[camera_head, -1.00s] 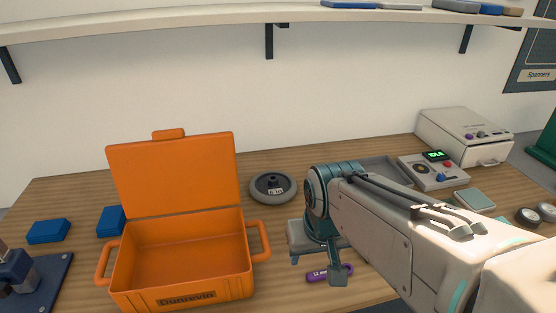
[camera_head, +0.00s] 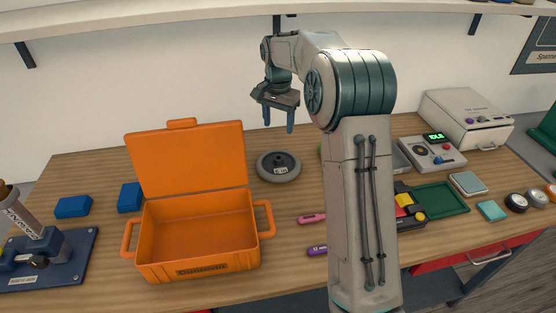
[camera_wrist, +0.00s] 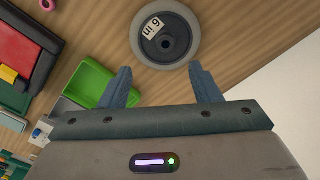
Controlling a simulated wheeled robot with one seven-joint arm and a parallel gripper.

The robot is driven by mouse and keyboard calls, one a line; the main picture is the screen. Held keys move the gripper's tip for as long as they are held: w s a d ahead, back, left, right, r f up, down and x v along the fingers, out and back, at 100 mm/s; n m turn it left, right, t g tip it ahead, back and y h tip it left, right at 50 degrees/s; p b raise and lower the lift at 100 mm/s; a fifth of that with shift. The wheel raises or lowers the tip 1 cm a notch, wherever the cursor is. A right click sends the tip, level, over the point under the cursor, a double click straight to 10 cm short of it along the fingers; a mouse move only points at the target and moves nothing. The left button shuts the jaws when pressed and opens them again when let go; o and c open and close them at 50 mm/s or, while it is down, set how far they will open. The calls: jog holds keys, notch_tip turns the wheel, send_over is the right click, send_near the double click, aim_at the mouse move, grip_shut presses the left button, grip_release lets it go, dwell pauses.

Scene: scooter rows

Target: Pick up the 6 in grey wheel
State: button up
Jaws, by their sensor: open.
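The grey wheel (camera_head: 279,167) lies flat on the wooden bench, just right of the orange case. It has a dark hub and a white label. In the wrist view the wheel (camera_wrist: 166,35) shows its "6 in" label, beyond the fingertips. My gripper (camera_head: 279,129) is above the wheel in the head view, pointing down, with clear space between its fingertips and the wheel. In the wrist view my gripper (camera_wrist: 160,78) is open with nothing between its two fingers.
An open orange case (camera_head: 199,235) stands left of the wheel, its lid raised. A green tray (camera_wrist: 91,83) lies near the wheel. A pink tool (camera_head: 312,218) and a purple tool (camera_head: 317,250) lie in front. A shelf (camera_head: 180,20) runs above the bench.

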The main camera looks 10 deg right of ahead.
jog(key=w, duration=0.2)
jog(key=p, duration=0.2)
send_over(279, 163)
jog(key=w, duration=0.1)
notch_tip(279, 163, down, 9)
jog(key=shift+m, duration=0.3)
jog(key=shift+w+d+f+p, duration=0.15)
jog(key=shift+f+p, duration=0.1)
jog(key=shift+f, duration=0.7)
jog(key=shift+w+a+f+p, duration=0.1)
jog(key=shift+f+p, duration=0.2)
jog(key=shift+f, duration=0.6)
jog(key=shift+w+d+f+p, duration=0.15)
jog(key=shift+f+p, duration=0.1)
jog(key=shift+f, duration=0.7)
jog(key=shift+a+r, duration=0.1)
grip_shut()
